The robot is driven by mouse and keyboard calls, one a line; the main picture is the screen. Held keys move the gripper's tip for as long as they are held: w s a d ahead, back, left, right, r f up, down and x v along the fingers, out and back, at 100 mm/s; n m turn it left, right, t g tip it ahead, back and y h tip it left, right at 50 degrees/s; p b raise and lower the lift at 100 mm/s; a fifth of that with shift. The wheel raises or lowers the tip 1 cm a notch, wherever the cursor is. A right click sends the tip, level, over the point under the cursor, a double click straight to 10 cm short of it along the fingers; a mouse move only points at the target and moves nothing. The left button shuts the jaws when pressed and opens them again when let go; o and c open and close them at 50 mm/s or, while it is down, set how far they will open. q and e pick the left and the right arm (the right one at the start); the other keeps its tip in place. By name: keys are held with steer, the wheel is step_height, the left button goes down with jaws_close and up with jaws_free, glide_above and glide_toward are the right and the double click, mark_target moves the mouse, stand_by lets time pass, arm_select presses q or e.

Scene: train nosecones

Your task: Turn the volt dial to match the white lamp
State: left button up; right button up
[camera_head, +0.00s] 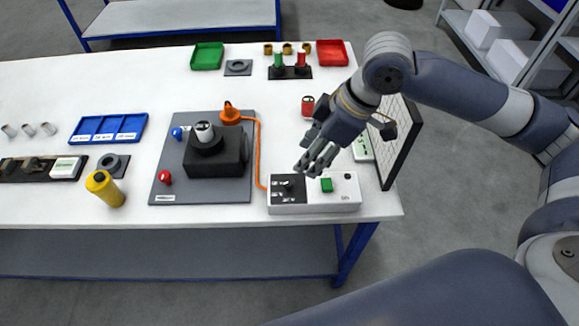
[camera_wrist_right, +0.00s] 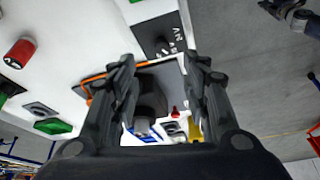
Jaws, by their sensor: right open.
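The panel also shows in the right wrist view (camera_wrist_right: 158,35), with white markings. I cannot make out a white lamp. My right gripper (camera_head: 316,166) is open and empty, above and behind the box, apart from the dial. Its two fingers spread in the right wrist view (camera_wrist_right: 160,66). My left gripper is out of view.
An orange cable (camera_head: 259,150) runs left of the box beside a grey plate (camera_head: 220,190) with a black block (camera_head: 215,160). A red cylinder (camera_head: 308,106) stands behind my gripper. A dark upright panel (camera_head: 401,145) stands at the table's right edge.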

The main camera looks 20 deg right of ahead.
mark_target(289, 182)
steer(key=x, duration=0.9)
steer(key=shift+a+f+p, duration=0.15)
steer(key=shift+f+p, duration=0.05)
steer(key=shift+p, duration=0.15)
steer(key=shift+a+f, duration=0.15)
steer(key=shift+f, duration=0.3)
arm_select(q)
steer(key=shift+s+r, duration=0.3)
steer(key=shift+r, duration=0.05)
arm_select(e)
steer(key=c, duration=0.9)
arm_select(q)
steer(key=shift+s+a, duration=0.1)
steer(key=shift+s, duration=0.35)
arm_select(e)
jaws_close()
